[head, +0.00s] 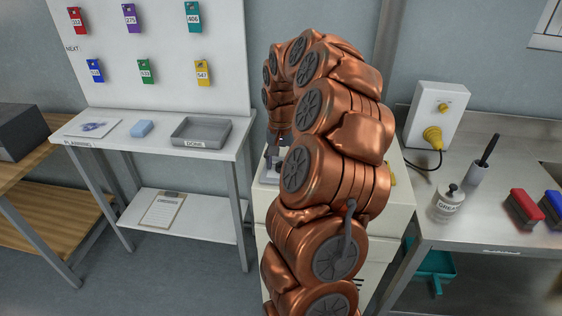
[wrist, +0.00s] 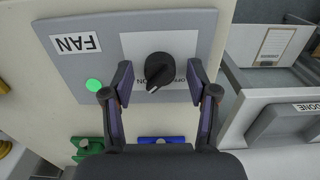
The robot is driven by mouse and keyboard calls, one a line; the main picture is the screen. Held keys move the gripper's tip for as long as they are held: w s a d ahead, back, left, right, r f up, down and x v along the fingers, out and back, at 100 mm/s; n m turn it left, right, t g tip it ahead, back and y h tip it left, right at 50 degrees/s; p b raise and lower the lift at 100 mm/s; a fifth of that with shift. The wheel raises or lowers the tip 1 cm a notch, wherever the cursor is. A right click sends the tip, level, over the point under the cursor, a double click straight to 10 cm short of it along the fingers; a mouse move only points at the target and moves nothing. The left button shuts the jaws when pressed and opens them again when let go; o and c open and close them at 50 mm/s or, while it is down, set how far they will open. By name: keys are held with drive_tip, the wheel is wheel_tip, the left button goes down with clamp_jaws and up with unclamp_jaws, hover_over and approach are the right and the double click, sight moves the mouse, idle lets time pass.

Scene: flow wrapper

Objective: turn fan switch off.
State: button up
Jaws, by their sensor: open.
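The fan switch is a black rotary knob (wrist: 160,71) on a white plate of a grey panel (wrist: 120,22) in the wrist view. A label reading FAN (wrist: 76,43) sits upside down at its left, and a green light (wrist: 93,85) glows below the label. Lettering under the knob is partly hidden. My gripper (wrist: 159,84) is open, with one finger on each side of the knob and visible gaps to it.
A planning table (head: 75,131) with a grey DONE tray (head: 200,132) stands left. A steel bench (head: 470,220) with a grease pot (head: 448,203) and brushes stands right. Green (wrist: 87,147) and blue (wrist: 162,140) items lie near the panel's edge in the wrist view.

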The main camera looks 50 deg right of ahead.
clamp_jaws()
idle(0.3)
drive_tip(key=shift+f+b, duration=0.1)
drive_tip(key=shift+b, duration=0.2)
drive_tip(key=n+b, duration=0.3)
drive_tip(key=n, duration=0.1)
drive_tip(key=shift+f, duration=0.1)
drive_tip(key=n+b, duration=0.1)
drive_tip(key=n, duration=0.3)
drive_tip(key=shift+b, duration=0.4)
drive_tip(key=n, duration=0.5)
drive_tip(key=shift+r, duration=0.2)
drive_tip(key=n, duration=0.4)
drive_tip(key=shift+n, duration=0.4)
